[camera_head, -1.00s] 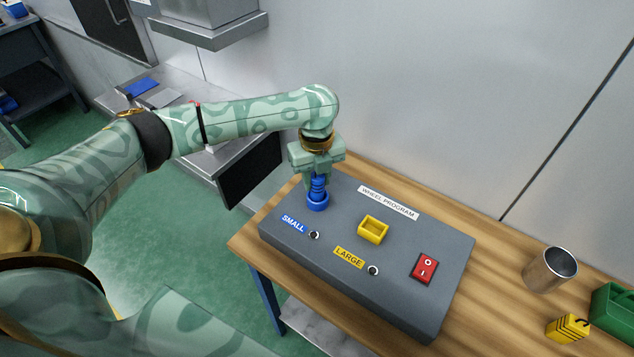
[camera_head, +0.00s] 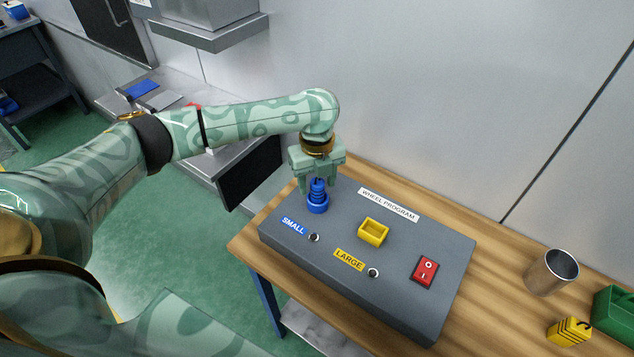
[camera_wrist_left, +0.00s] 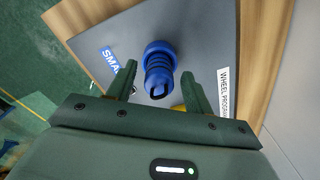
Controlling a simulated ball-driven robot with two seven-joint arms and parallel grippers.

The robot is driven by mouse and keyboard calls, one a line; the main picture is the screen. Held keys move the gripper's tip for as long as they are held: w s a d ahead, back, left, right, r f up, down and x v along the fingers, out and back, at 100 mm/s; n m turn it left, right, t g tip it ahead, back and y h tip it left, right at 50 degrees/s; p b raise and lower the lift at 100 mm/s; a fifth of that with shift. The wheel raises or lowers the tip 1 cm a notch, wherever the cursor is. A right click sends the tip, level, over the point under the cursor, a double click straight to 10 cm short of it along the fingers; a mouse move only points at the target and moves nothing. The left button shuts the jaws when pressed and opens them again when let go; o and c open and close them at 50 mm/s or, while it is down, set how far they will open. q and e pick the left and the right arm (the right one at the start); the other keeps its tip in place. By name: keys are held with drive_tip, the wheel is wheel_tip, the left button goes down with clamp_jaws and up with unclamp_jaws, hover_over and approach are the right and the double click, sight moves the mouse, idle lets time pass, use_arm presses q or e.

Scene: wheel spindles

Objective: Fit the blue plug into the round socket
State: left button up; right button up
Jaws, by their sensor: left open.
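The blue plug (camera_head: 318,188) stands upright in the blue round socket (camera_head: 317,207) at the back left of the grey control box (camera_head: 300,255). In the left wrist view the ribbed blue plug (camera_wrist_left: 158,75) sits between the two fingers, with a gap on each side. My left gripper (camera_head: 318,186) is open around and just above the plug. The plug hides most of the inside of the socket. My right gripper is not in view.
The box also carries a yellow square socket (camera_head: 373,230), a red switch (camera_head: 424,269) and SMALL and LARGE labels. On the wooden table (camera_head: 480,290) to the right stand a metal cup (camera_head: 551,272), a yellow striped plug (camera_head: 568,331) and a green container (camera_head: 614,315).

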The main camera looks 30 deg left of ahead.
sight(317, 180)
use_arm(q)
wheel_tip(317, 180, up, 12)
drive_tip(key=p, duration=0.3)
drive_tip(key=shift+f, duration=0.25)
